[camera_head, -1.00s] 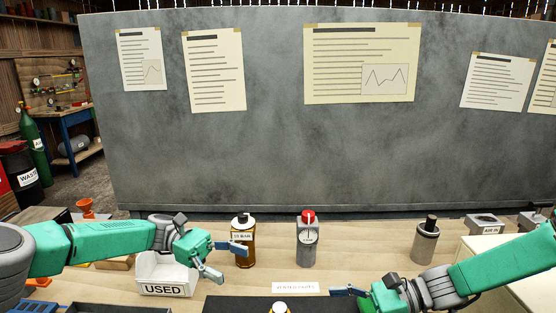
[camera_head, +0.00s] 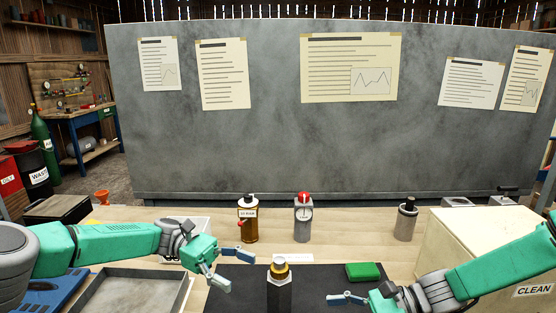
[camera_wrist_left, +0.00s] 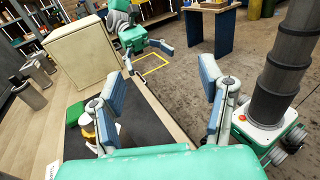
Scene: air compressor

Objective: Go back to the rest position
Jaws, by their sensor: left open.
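My left gripper (camera_head: 236,268) is open and empty above the front of the table, left of a yellow-topped dark fitting (camera_head: 280,275). In the left wrist view its two blue-grey fingers (camera_wrist_left: 163,88) stand wide apart with nothing between them. My right gripper (camera_head: 345,304) is at the lower right of the head view, partly cut off by the bottom edge. It also shows in the left wrist view (camera_wrist_left: 146,58), with its fingers apart and nothing seen between them. Both grippers are apart from the bottles and cans.
A brown bottle (camera_head: 248,222), a red-topped grey can (camera_head: 303,220) and a grey cylinder (camera_head: 405,222) stand at the back. A green block (camera_head: 364,271) lies on the black mat (camera_head: 330,280). The CLEAN box (camera_head: 470,250) is right; a grey tray (camera_head: 130,290) is left.

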